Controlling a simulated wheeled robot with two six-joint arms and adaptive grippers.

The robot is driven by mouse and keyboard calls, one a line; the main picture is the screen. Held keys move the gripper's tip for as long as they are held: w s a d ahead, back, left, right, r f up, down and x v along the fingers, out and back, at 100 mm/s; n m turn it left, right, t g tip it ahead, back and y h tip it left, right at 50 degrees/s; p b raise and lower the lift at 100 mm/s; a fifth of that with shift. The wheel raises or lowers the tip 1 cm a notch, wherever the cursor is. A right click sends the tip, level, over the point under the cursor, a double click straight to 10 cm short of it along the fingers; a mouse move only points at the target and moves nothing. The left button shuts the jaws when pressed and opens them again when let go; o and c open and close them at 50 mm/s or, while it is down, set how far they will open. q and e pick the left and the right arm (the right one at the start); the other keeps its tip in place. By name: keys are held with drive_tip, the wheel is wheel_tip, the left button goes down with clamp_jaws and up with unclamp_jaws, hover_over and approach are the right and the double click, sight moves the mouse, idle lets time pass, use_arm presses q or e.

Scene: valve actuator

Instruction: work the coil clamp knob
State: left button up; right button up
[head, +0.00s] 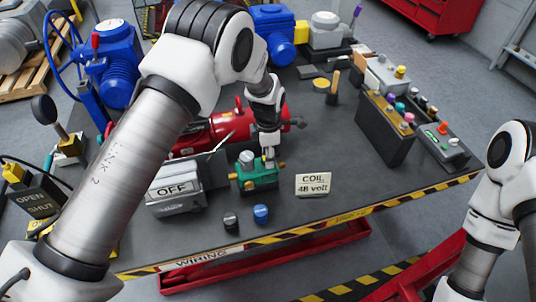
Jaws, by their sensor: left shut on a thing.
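A small green valve block (262,180) with brass fittings sits near the front edge of the table. A round pale-and-dark part (246,159) stands on its left side. My left gripper (268,148) reaches down from above onto the right part of the block. It is shut on what looks like the coil clamp knob, which the fingers mostly hide. A sign reading "COIL 48 volt" (313,185) stands just right of the block. My right arm shows at the right edge, but its gripper is out of view.
A grey box marked "OFF" (176,196) stands left of the block. Two small knobs, dark (231,221) and blue (261,214), sit in front. A red cylinder (205,133) lies behind. A dark box with coloured buttons (385,130) stands right. The table's front right is clear.

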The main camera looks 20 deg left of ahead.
use_arm(q)
drive_tip(key=shift+s+f, duration=0.15)
drive_tip(key=shift+f, duration=0.15)
drive_tip(key=shift+m+b, duration=0.4)
drive_tip(key=shift+m, duration=0.6)
drive_tip(key=m, duration=0.3)
drive_tip(key=shift+m+b, duration=0.3)
drive_tip(key=shift+b, duration=0.1)
drive_tip(key=m, duration=0.3)
drive_tip(key=shift+m+b, duration=0.35)
drive_tip(key=shift+m, duration=1.35)
drive_tip(key=o, duration=1.1)
drive_tip(key=shift+o, duration=0.2)
